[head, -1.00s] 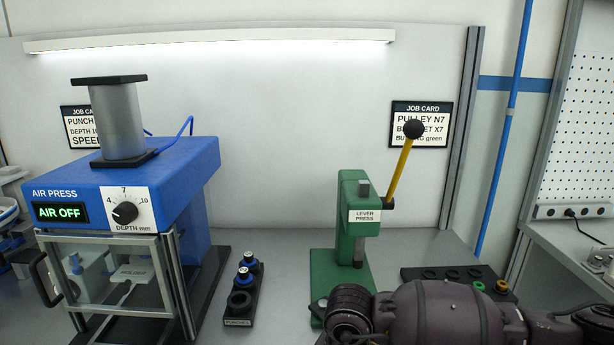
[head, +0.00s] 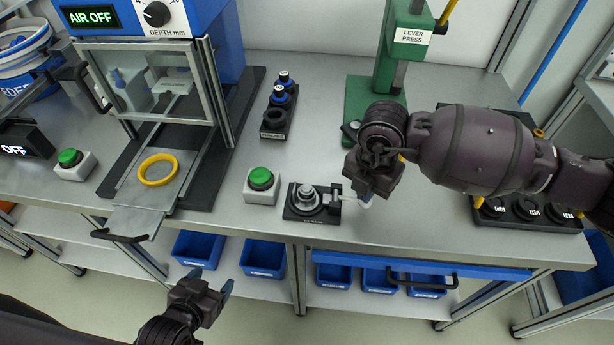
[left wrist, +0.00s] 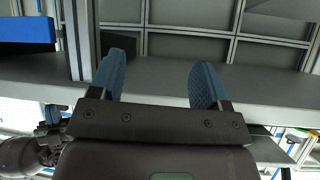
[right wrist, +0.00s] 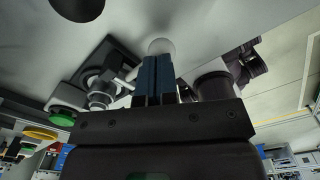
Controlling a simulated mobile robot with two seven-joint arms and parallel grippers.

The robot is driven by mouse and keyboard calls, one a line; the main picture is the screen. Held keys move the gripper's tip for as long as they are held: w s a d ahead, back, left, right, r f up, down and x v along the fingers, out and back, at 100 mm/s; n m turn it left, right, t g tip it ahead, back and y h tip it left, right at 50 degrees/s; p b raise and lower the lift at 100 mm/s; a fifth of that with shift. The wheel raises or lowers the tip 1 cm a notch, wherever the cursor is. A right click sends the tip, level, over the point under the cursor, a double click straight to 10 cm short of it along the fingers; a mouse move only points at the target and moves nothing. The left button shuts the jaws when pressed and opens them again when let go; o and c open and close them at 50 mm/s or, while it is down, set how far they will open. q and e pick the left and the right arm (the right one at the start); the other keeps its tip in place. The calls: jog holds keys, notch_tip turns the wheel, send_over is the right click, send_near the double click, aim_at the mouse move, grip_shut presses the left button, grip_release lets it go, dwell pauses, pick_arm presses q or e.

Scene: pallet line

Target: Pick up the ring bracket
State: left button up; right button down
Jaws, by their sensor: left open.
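A silver round part with a ring shape (head: 308,196) sits in a small black fixture (head: 293,212) near the table's front edge; it looks like the ring bracket, but I cannot be sure. A clamp lever with a white knob (head: 364,203) reaches right from the fixture. My right gripper (head: 366,193) is at that knob. In the right wrist view its fingers (right wrist: 157,82) are together, with the white knob (right wrist: 160,46) just beyond the tips; I cannot tell whether they grip the lever. My left gripper (head: 210,281) is open and empty, low before the table edge.
A green button box (head: 262,187) stands left of the fixture. A yellow ring (head: 158,169) lies on the air press's pulled-out tray (head: 138,218). The green lever press (head: 397,60) stands behind my right arm. Blue bins (head: 262,258) sit under the table.

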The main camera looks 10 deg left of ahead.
jog(key=shift+f, duration=0.1)
pick_arm(q)
jog(key=d+r+m+g+h, duration=0.1)
jog(key=d+r+m+h, duration=0.25)
jog(key=d, duration=0.25)
jog(key=w+d+r+m+g+h, duration=0.1)
jog(key=d+r+m+g+h, duration=0.1)
jog(key=d+r+m, duration=0.3)
jog(key=d+r+m+g+h, duration=0.1)
jog(key=d+m+h, duration=0.15)
jog(key=d, duration=0.45)
jog(key=m+g+y, duration=0.5)
jog(key=g, duration=0.2)
send_near(294, 188)
jog(key=x, duration=0.4)
jog(key=shift+w+d+f, duration=0.1)
jog(key=shift+d+f, duration=0.15)
jog(key=shift+a+x, duration=0.1)
jog(key=shift+x, duration=1.3)
jog(key=shift+a+x, duration=0.15)
jog(key=shift+x, duration=1.3)
jog(key=c, duration=1.1)
notch_tip(294, 188, up, 15)
